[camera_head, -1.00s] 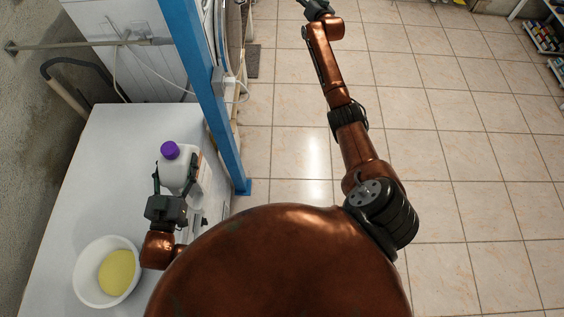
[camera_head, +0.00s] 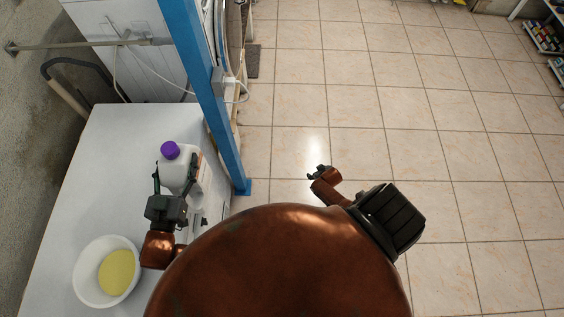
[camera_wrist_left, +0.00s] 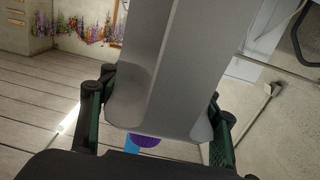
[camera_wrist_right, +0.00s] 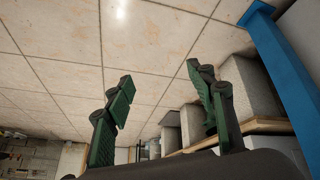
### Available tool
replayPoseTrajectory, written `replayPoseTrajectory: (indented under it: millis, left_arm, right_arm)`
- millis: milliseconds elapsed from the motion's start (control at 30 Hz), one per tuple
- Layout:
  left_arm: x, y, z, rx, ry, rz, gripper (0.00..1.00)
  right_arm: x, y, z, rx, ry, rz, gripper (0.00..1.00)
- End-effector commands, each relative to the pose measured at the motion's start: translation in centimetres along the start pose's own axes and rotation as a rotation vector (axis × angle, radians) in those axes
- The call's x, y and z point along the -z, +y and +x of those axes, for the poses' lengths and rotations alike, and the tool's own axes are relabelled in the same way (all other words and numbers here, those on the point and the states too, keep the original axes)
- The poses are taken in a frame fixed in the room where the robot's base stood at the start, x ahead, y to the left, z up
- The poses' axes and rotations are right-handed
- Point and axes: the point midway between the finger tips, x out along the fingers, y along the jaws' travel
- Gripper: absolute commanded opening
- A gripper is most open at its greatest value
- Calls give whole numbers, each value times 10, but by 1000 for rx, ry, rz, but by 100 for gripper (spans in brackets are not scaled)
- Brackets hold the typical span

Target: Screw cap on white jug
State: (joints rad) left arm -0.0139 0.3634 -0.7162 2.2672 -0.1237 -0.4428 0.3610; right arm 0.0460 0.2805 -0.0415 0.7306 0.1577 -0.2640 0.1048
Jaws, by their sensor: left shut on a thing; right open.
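The white jug (camera_head: 180,168) stands upright on the white table in the head view. The purple cap (camera_head: 170,150) sits at its top; how tightly it is seated cannot be told. My left gripper (camera_head: 176,182) is shut on the jug, one finger on each side of its body. In the left wrist view the jug (camera_wrist_left: 160,70) fills the space between the fingers, with the purple cap (camera_wrist_left: 145,140) below it. My right gripper (camera_head: 318,173) is over the floor, away from the table. It is open and empty in the right wrist view (camera_wrist_right: 160,95).
A white bowl (camera_head: 84,272) with yellow contents (camera_head: 117,270) stands at the table's near left. A blue post (camera_head: 205,90) rises at the right edge of the white table (camera_head: 110,160). The tiled floor (camera_head: 400,120) to the right is clear.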

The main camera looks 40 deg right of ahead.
Motion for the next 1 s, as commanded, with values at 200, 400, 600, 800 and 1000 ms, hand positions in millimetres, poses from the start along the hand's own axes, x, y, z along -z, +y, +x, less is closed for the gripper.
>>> replayPoseTrajectory:
  millis: [200,400,600,800,1000]
  left_arm:
    - [2,0,0,0,4,1,0]
    - [2,0,0,0,4,1,0]
    - [2,0,0,-1,4,1,0]
    - [2,0,0,0,4,1,0]
    - [4,0,0,-1,8,1,0]
  right_arm:
    - [-184,-60,-23,60,-196,-112,51]
    - [-311,-108,-63,123,-330,-195,51]
    - [-376,-136,-93,164,-399,-239,51]
    - [-391,-142,-100,175,-414,-251,51]
    - [-390,-142,-100,175,-414,-250,51]
